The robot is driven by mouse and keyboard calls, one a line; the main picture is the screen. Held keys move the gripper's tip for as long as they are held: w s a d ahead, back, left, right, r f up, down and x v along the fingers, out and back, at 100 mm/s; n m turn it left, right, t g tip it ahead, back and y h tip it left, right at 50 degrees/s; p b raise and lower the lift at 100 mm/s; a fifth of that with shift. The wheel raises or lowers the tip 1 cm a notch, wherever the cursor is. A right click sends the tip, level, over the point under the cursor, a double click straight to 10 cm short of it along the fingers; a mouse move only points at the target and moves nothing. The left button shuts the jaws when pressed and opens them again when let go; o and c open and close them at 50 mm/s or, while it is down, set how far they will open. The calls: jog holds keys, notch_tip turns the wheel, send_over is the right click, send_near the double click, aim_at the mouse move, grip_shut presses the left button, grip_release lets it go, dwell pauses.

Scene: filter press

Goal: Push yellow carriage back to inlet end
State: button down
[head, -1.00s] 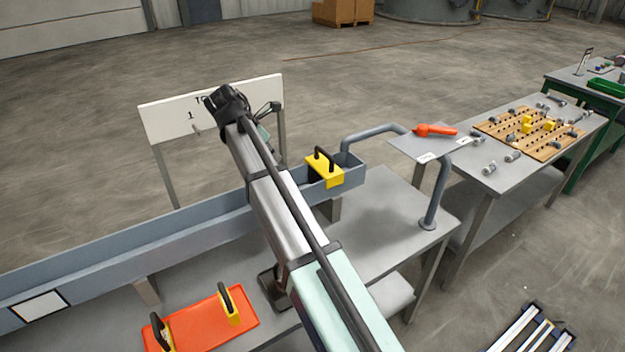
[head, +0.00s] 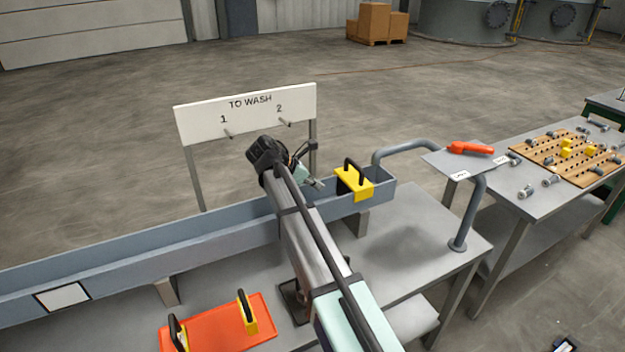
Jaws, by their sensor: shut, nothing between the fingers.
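The yellow carriage (head: 356,187) with a black handle straddles the grey trough (head: 190,248) close to its right end, where the grey pipe bends in. My gripper (head: 318,185) is shut and empty. It is at the trough just left of the carriage, with its fingers pointing right towards it. A small gap seems to show between the fingertips and the carriage, but I cannot tell whether they touch. My arm hides part of the trough below the gripper.
An orange tray (head: 205,333) with two yellow, black-handled pieces lies on the bench in front. A white "TO WASH" board (head: 250,112) with two pegs stands behind the trough. An orange-handled lever (head: 470,148) is on the right plate.

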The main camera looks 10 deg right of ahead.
aim_at(348, 181)
jog(key=p+x, duration=0.1)
jog(key=x, duration=0.4)
jog(key=shift+d, duration=0.15)
jog(key=d, duration=0.1)
jog(key=w+d+p, duration=0.1)
jog(key=d, duration=0.1)
jog(key=shift+w+f, duration=0.1)
jog(key=shift+f, duration=0.05)
jog(key=shift+w+d+f+p, duration=0.1)
jog(key=shift+w+d+p, duration=0.05)
jog(key=shift+d+p, duration=0.3)
jog(key=shift+d, duration=0.1)
jog(key=d, duration=0.1)
jog(key=w+d+p, duration=0.1)
jog(key=d, duration=0.1)
jog(key=w+d, duration=0.1)
jog(key=shift+d, duration=0.3)
jog(key=shift+d, duration=0.1)
jog(key=shift+s+p, duration=0.1)
jog(key=shift+p, duration=0.25)
